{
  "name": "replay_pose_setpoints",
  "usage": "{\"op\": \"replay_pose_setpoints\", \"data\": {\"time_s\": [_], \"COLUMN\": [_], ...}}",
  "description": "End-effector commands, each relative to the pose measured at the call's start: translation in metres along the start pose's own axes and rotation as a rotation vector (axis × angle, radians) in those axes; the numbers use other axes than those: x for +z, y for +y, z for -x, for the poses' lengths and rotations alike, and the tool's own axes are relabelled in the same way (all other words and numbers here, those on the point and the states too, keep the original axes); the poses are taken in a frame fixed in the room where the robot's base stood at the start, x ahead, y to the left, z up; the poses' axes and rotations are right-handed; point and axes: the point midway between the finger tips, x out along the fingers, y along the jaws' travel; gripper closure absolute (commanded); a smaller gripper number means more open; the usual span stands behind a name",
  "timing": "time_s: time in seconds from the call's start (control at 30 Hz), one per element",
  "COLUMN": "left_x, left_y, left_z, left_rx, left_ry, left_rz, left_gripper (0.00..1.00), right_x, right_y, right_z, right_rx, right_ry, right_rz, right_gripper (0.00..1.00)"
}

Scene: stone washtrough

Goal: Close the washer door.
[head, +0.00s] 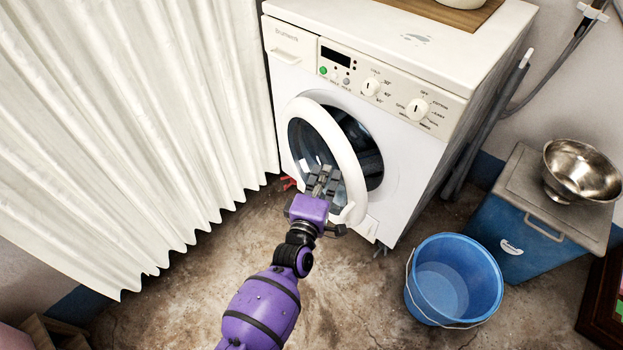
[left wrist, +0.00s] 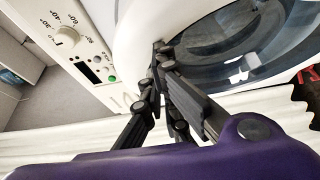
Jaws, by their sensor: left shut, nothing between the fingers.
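The washer (head: 285,83) is white and stands against the back wall, its front facing me. Its round door (head: 349,166), a white ring with dark glass, is hinged on the left and stands partly open, with the dark drum opening showing to its right. My purple left gripper (head: 323,174) is shut and empty, in front of the lower part of the door. In the left wrist view the fingertips (left wrist: 160,52) are at the white door ring (left wrist: 142,30); I cannot tell whether they touch it. My right gripper is in neither view.
A white curtain (head: 120,130) hangs at the left. A blue bucket (head: 453,280) stands on the floor at the right, near a blue cooler box (head: 515,240) with a metal bowl (head: 583,172) on its lid. Bare floor lies in front of the washer.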

Motion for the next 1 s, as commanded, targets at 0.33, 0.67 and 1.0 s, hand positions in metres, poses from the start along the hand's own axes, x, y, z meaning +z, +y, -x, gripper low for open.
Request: {"op": "replay_pose_setpoints", "data": {"time_s": [0.33,0.67,1.0], "left_x": [0.047,0.064,0.066], "left_y": [-0.003,-0.001,0.002], "left_z": [-0.052,-0.076,-0.079], "left_rx": [0.0,0.0,0.003], "left_ry": [-0.001,0.0,-0.001], "left_rz": [0.003,0.002,0.001], "left_gripper": [1.0,1.0,1.0], "right_x": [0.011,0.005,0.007], "right_y": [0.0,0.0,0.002], "right_z": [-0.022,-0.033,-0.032], "right_rx": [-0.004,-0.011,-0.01], "right_ry": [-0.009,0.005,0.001], "right_rz": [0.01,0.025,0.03], "right_gripper": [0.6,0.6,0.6]}}
